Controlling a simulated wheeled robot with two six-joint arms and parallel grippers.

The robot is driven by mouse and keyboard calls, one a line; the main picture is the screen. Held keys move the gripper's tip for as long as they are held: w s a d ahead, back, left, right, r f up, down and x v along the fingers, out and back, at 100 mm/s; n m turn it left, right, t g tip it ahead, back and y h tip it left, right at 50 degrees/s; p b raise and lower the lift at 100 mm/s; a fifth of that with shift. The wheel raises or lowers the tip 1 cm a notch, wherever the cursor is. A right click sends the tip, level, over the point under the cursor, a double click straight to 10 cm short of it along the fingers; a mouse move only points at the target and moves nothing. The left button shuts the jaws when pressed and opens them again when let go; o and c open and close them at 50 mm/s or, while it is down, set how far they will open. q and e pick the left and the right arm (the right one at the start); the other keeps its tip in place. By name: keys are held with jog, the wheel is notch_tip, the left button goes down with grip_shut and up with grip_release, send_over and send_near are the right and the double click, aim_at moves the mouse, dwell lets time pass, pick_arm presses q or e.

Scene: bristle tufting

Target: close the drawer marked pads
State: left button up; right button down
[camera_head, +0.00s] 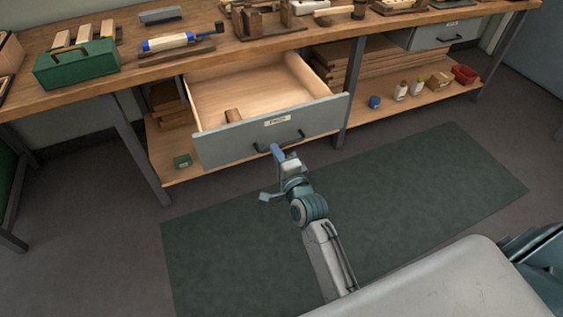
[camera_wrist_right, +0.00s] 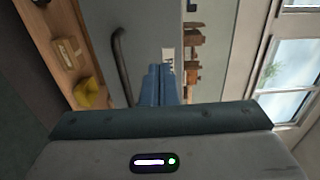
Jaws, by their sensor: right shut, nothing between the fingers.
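The grey drawer (camera_head: 225,145) under the bench is pulled well out, its pale wooden inside showing. Its front carries a white label (camera_head: 277,121), which seems to read pads, above a dark bar handle (camera_head: 292,138). A small brown block (camera_head: 232,115) lies inside. My right gripper (camera_head: 276,149) is shut and empty, with its blue fingers pointing at the drawer front by the handle. In the right wrist view the fingers (camera_wrist_right: 160,84) are together, beside the handle (camera_wrist_right: 121,65) and partly over the label (camera_wrist_right: 168,54). I cannot tell whether they touch the front. My left gripper is not in view.
The workbench top (camera_head: 120,85) holds a green box (camera_head: 75,66), a blue-and-white tool (camera_head: 178,41) and wooden fixtures. Another grey drawer (camera_head: 437,35) is at the right. The lower shelf holds stacked boards, small jars (camera_head: 400,91) and a red bin (camera_head: 464,74). A dark green mat (camera_head: 420,190) covers clear floor.

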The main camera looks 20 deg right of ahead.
aim_at(263, 128)
jog(key=w, duration=0.7)
jog(key=shift+w+a, duration=0.1)
jog(key=shift+w, duration=0.25)
